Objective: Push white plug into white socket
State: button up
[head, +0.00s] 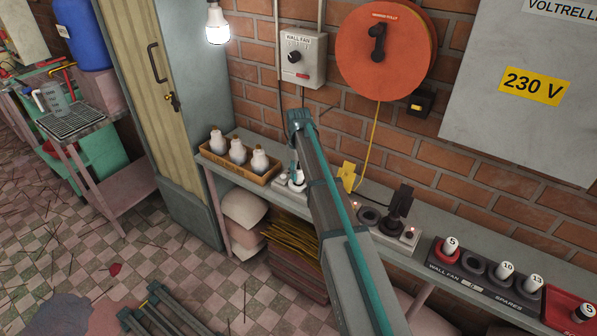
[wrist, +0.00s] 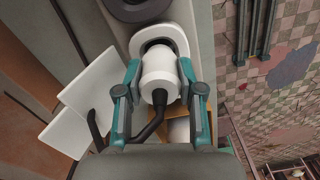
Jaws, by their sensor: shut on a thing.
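The white plug (wrist: 160,72) is between the two teal fingers of my gripper (wrist: 159,68) in the wrist view. My gripper is shut on its sides. A black cord (wrist: 158,112) leaves the plug's near end. The white socket (wrist: 181,39), a pale ring with a dark opening, is just beyond the plug, roughly in line with it. The plug overlaps the socket's near edge in the picture; I cannot tell whether its tip is inside. In the head view my gripper (head: 295,174) and the white plug (head: 299,177) are low over the shelf, partly hidden by my arm.
A dark ring socket (wrist: 140,8) is beside the white one. White plates (wrist: 65,137) lie beside the plug's cord. A bulb tray (head: 240,168) is left of my gripper. A yellow plug (head: 347,175), a black plug (head: 400,203) and a fuse rack (head: 490,276) are to the right.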

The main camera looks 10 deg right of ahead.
jog(key=shift+f, duration=0.85)
jog(key=o, duration=1.2)
jog(key=shift+o, duration=0.2)
